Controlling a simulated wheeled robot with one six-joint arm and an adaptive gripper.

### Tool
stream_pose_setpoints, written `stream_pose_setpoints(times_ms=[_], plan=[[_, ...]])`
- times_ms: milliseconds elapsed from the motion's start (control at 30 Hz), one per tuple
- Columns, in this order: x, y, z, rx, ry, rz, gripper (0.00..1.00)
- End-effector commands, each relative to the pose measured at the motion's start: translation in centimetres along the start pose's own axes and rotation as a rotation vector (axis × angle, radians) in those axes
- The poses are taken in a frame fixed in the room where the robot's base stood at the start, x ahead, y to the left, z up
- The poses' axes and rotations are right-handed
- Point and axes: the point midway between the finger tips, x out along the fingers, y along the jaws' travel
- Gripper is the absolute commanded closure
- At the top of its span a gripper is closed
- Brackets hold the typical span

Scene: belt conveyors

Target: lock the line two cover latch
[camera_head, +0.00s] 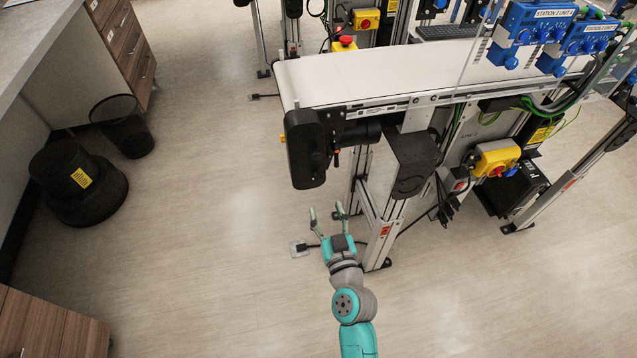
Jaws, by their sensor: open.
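My gripper (326,212) is open and empty, in the lower middle of the head view. It is over the floor, below and in front of the near end of a belt conveyor (390,75), and touches nothing that I can see. A black rounded end cover (304,148) closes that conveyor end, above my fingertips in the picture. A small dark part with an orange tip (337,152) is beside the cover. I cannot tell whether it is the cover latch, or whether this is line two.
A yellow box with a red button (495,158) and a black box (410,162) hang under the belt. The conveyor's metal legs (378,225) stand right of my gripper. A black step stool (75,185) and a bin (122,125) are at left. The floor between is clear.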

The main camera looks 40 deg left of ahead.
Motion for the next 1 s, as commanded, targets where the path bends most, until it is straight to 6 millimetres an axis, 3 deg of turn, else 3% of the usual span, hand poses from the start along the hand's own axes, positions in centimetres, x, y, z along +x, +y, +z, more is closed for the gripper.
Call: stream_pose_setpoints(times_ms=[300,500,700,1000], plan=[[5.5,0.0,-0.1,-0.001,0.001,0.0,0.44],[8.1,0.0,-0.1,0.001,0.001,0.001,0.44],[9.2,0.0,0.0,0.001,0.0,0.001,0.44],[9.3,0.0,0.0,0.0,0.0,0.001,0.44]])
